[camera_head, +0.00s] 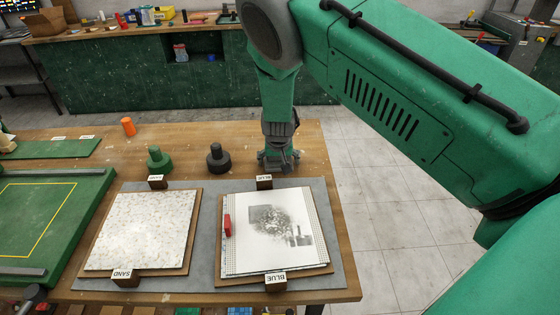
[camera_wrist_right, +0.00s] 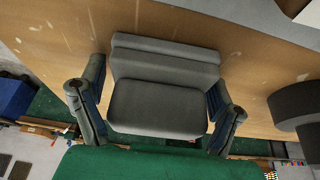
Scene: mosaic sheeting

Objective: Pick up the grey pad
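The grey pad (camera_wrist_right: 158,105) shows in the right wrist view as a dark grey block with a stepped, wider far side. My right gripper (camera_head: 278,163) is at the far right of the workbench in the head view, pointing down. In the wrist view its two fingers (camera_wrist_right: 158,112) are spread wide, one on each side of the pad. They are close to its sides; I cannot tell whether they touch. In the head view the gripper mostly hides the pad. My left gripper is not in view.
A black knobbed stamp (camera_head: 218,158) stands just left of the gripper, and a green one (camera_head: 158,159) farther left. A BLUE sign block (camera_head: 264,182) and a printed sheet (camera_head: 275,228) lie in front. A speckled sheet (camera_head: 143,230) lies beside it. An orange cylinder (camera_head: 128,127) stands behind.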

